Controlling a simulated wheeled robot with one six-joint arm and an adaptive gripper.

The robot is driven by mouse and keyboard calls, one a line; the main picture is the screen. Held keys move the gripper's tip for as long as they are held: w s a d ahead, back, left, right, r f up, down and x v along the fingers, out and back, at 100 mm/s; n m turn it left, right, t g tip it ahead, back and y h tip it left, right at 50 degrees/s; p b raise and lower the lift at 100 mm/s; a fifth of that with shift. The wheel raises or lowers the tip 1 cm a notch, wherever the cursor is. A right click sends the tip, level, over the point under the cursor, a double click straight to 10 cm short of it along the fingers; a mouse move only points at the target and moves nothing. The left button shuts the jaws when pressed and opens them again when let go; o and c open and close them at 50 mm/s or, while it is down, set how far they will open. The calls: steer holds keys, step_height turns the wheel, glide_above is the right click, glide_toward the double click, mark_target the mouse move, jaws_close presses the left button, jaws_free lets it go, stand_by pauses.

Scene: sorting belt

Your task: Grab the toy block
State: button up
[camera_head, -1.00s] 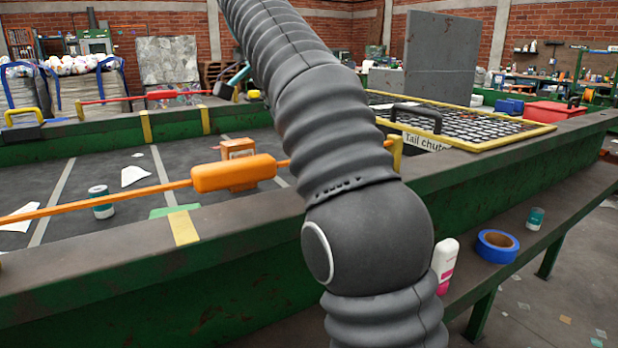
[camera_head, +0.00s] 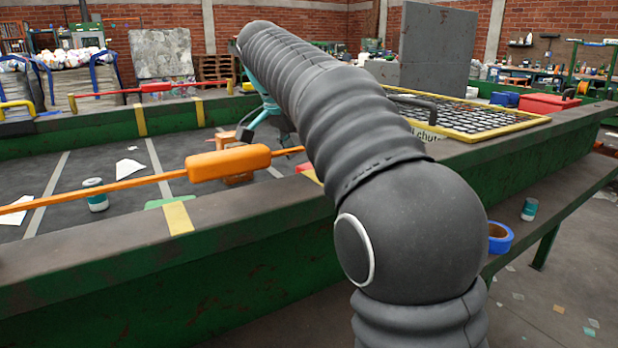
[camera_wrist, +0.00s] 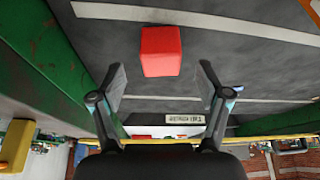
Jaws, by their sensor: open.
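A red toy block (camera_wrist: 160,51) lies on the dark belt (camera_wrist: 250,50) in the wrist view, beyond the fingertips and roughly centred between them. My gripper (camera_wrist: 163,80) is open, with one finger on each side and nothing between them. The block is ahead of the fingers and apart from them. In the head view my gripper (camera_head: 250,128) shows only in part as teal links over the belt, behind my arm. I cannot make out the red block clearly in the head view.
An orange pull bar (camera_head: 228,163) crosses above the belt's near side, with an orange box (camera_head: 238,178) behind it. A can (camera_head: 95,195) and paper scraps lie left. Green side walls (camera_head: 120,255) edge the belt. A wire grate (camera_head: 465,115) is at the right.

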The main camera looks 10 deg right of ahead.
mark_target(309, 167)
steer(key=x, duration=0.3)
steer(key=shift+d+f, duration=0.1)
steer(key=shift+d, duration=0.05)
steer(key=shift+w, duration=0.1)
steer(key=c, duration=1.2)
